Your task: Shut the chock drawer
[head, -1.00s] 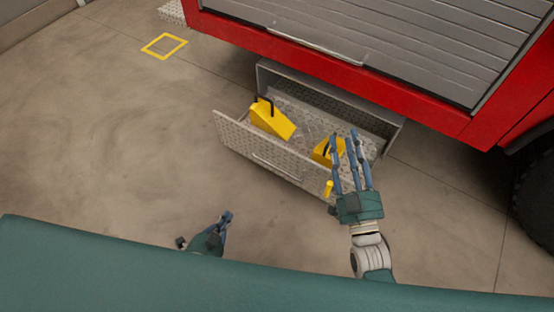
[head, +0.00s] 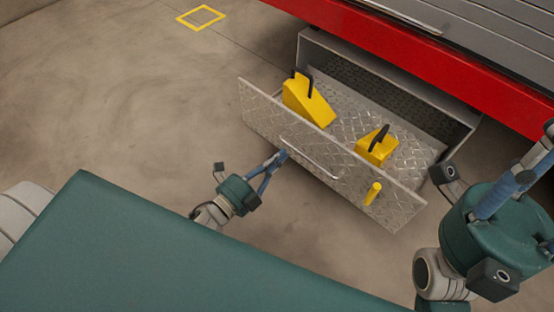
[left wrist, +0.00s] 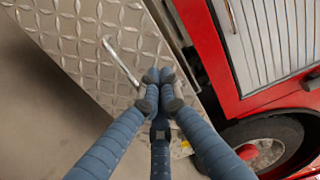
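The chock drawer stands pulled out from under the red truck; its tread-plate front (head: 335,172) carries a long bar handle (head: 312,158). Inside are two yellow chocks, a left one (head: 308,102) and a right one (head: 377,150), each with a dark grip. My left gripper (head: 279,158) is by the drawer front, near the handle's left end. In the left wrist view its fingertips (left wrist: 160,80) are together, close to the handle (left wrist: 122,62); I cannot tell whether they touch. My right gripper (head: 535,155) is right of the drawer, partly cut off by the frame edge.
The truck's red side (head: 430,55) overhangs the drawer. A yellow square (head: 200,17) marks the floor at the back left. Floor (head: 150,110) left of the drawer is clear.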

